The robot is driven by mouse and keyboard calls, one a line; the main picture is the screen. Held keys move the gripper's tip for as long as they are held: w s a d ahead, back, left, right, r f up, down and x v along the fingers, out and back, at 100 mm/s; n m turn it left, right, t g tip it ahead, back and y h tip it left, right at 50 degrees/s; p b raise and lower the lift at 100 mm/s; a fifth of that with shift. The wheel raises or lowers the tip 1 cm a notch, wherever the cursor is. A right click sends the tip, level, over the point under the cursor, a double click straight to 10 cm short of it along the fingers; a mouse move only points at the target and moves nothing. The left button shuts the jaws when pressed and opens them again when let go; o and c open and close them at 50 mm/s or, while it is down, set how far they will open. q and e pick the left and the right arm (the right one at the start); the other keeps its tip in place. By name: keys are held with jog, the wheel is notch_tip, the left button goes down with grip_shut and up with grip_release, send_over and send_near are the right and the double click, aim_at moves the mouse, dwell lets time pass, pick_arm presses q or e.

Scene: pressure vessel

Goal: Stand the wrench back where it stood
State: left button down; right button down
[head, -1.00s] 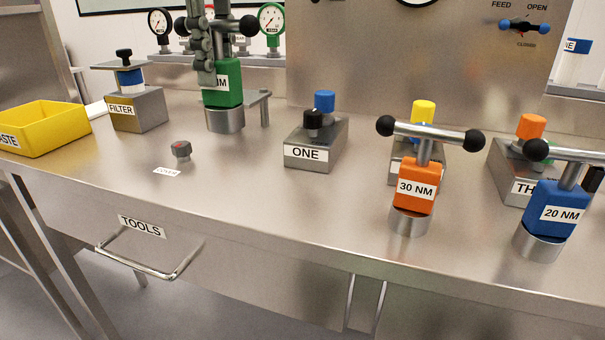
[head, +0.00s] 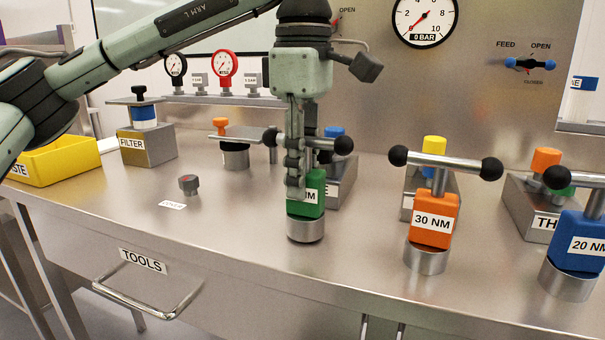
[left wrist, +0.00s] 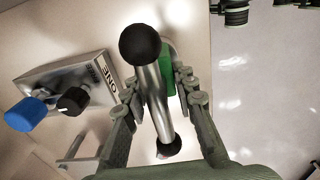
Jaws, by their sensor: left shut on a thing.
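The green wrench (head: 309,196) has a T-bar with black ball ends and a round metal foot (head: 305,229). It is upright at the front of the bench (head: 230,255), left of the orange 30 NM wrench (head: 433,218). I cannot tell whether its foot touches the bench or hangs just above it. My left gripper (head: 296,185) points down and is shut on it, covering part of its label and bar. In the left wrist view the bar (left wrist: 154,95) lies between the fingers, with the green body (left wrist: 169,80) below.
Block ONE (left wrist: 75,80) is close behind the green wrench. The blue 20 NM wrench (head: 580,242) stands at the right. A small dark knob (head: 188,184), the FILTER block (head: 148,145) and a yellow bin (head: 62,160) are left. Bench between knob and wrench is clear.

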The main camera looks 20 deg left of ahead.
pick_arm(q)
jog(key=shift+f, duration=0.2)
jog(key=c, duration=1.2)
grip_release()
pick_arm(e)
jog(key=shift+r, duration=0.15)
pick_arm(q)
jog(key=shift+r, duration=0.1)
jog(key=shift+r, duration=0.3)
notch_tip(320, 180, up, 10)
jog(key=p, duration=0.2)
jog(key=shift+s+d+p, duration=0.1)
jog(key=shift+p, duration=0.2)
jog(key=shift+r, duration=0.75)
pick_arm(e)
notch_tip(320, 180, down, 7)
jog(key=shift+a, duration=0.15)
